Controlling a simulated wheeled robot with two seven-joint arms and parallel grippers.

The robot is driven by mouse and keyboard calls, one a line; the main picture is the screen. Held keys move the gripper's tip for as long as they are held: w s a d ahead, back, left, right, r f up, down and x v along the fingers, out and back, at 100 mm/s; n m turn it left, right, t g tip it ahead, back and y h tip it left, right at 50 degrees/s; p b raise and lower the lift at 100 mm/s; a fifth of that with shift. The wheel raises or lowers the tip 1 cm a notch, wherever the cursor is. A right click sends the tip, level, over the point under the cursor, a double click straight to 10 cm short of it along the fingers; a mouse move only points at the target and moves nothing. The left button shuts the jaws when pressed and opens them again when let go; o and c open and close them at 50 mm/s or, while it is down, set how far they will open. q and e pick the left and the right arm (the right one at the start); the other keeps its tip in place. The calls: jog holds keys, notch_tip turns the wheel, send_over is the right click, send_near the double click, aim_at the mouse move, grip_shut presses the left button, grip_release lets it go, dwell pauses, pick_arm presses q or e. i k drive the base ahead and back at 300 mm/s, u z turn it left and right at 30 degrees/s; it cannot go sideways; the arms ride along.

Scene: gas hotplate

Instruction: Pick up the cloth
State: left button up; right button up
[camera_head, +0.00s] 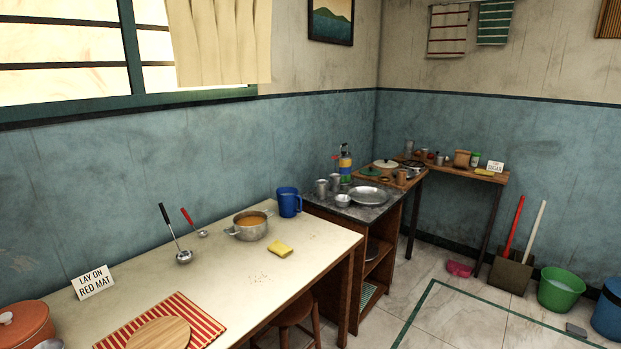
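A small yellow cloth (280,249), folded into a pad, lies flat on the cream table (325,237), near its right edge. It is just in front of a metal pot (251,226) with orange contents, apart from it. A second small yellow piece (484,172) lies on the far corner shelf; it is too small to tell if it is cloth. Striped towels, one red and white (448,30) and one green (495,22), hang on the back wall. Neither of my grippers shows in this view.
A red striped mat (210,328) with a round board (160,334) lies in front. A stool (293,312) is under the table edge.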

aim_at(279, 250)
jog(key=z, duration=1.5)
jog(key=i, duration=3.15)
jog(key=u, duration=2.55)
